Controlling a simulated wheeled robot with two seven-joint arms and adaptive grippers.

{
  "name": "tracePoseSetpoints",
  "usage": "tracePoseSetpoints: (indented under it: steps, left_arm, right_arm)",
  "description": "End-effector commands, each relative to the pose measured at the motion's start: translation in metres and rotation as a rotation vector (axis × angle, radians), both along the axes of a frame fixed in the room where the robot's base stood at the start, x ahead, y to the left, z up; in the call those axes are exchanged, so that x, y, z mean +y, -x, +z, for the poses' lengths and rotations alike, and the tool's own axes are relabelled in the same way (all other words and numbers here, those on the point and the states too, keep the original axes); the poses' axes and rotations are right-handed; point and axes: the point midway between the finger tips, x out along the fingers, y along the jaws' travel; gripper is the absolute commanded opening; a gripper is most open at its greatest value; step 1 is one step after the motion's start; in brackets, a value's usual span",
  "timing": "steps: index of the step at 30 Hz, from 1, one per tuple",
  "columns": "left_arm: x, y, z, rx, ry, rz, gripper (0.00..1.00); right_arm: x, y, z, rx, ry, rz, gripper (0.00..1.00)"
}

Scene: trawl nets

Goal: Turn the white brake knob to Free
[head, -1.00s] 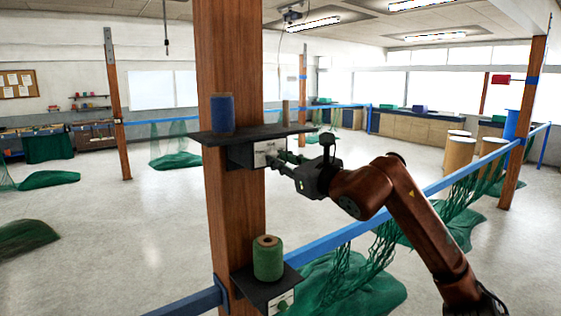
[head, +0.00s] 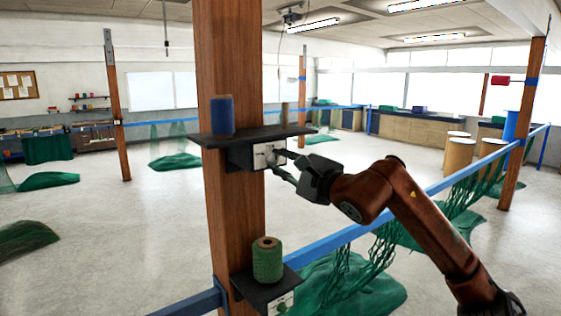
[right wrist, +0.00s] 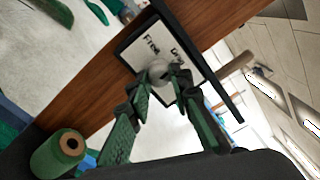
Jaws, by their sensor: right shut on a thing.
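The white brake knob (right wrist: 158,70) is small and round and sits on a white label plate (right wrist: 135,50) in the right wrist view. The plate reads "Free" on one side and a second word, partly covered, on the other. In the head view the plate (head: 262,160) is on the dark box under the upper shelf of the wooden post. My right gripper (head: 279,160) reaches it from the right. In the right wrist view its fingertips (right wrist: 161,79) are closed on the knob's sides. The knob's pointing direction is hard to make out. My left gripper is not in view.
The dark upper shelf (head: 252,134) juts out just above my right gripper and bears a blue spool (head: 222,114). A lower shelf (head: 264,288) bears a green twine spool (head: 267,262). A blue rail (head: 340,238) with green netting runs behind my right arm.

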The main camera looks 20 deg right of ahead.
Motion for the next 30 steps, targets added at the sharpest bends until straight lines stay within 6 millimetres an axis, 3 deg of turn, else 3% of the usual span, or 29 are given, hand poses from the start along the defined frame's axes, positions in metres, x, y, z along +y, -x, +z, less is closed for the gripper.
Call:
tracePoseSetpoints:
  steps: [30]
  left_arm:
    - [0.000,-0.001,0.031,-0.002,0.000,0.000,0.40]
  right_arm:
    - [-0.001,0.000,0.000,-0.300,0.829,0.001,0.00]
